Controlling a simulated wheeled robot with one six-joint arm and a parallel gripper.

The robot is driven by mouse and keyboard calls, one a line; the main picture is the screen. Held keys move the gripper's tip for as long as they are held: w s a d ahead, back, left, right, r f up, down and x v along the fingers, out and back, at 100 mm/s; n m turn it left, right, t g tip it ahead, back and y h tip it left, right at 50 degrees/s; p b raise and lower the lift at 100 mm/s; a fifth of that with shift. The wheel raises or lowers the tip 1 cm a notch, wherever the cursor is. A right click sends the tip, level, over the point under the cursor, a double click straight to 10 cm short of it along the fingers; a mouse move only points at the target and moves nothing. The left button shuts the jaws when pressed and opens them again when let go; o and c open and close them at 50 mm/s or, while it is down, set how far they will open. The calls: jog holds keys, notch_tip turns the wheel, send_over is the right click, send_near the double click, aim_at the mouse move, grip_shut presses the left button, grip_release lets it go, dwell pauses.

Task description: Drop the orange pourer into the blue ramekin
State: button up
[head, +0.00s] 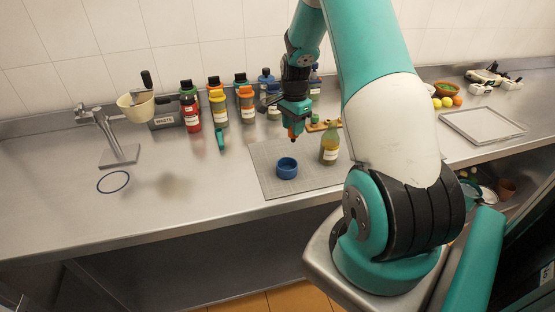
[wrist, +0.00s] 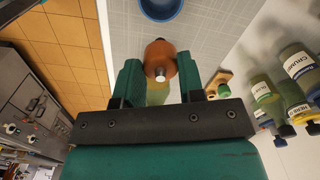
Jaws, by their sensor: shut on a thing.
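The orange pourer (head: 293,133) is held at the tip of my gripper (head: 293,124), above the grey mat (head: 262,158). In the wrist view the pourer (wrist: 160,52) sits between the two teal fingers of my gripper (wrist: 160,72), its small pale tip toward the camera. The blue ramekin (head: 287,171) stands on the mat, below the pourer in the head view. In the wrist view the ramekin (wrist: 160,10) is cut by the top edge, beyond the pourer and apart from it.
A yellow-green bottle (head: 329,152) stands on the mat to the right of the ramekin. A wooden piece (head: 318,127) lies behind it. Several coloured bottles (head: 219,106) stand along the wall. The counter (head: 215,185) left of the mat is mostly clear.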

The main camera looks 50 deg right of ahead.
aim_at(292, 140)
jog(key=shift+d+f, duration=0.1)
jog(key=shift+d, duration=0.1)
notch_tip(292, 140, down, 6)
jog(key=b, duration=0.4)
jog(key=shift+w+a, duration=0.1)
jog(key=shift+a, duration=0.05)
jog(key=shift+r, duration=0.2)
jog(key=o, duration=1)
notch_tip(292, 140, up, 17)
jog(key=b, duration=0.4)
jog(key=shift+r, duration=0.2)
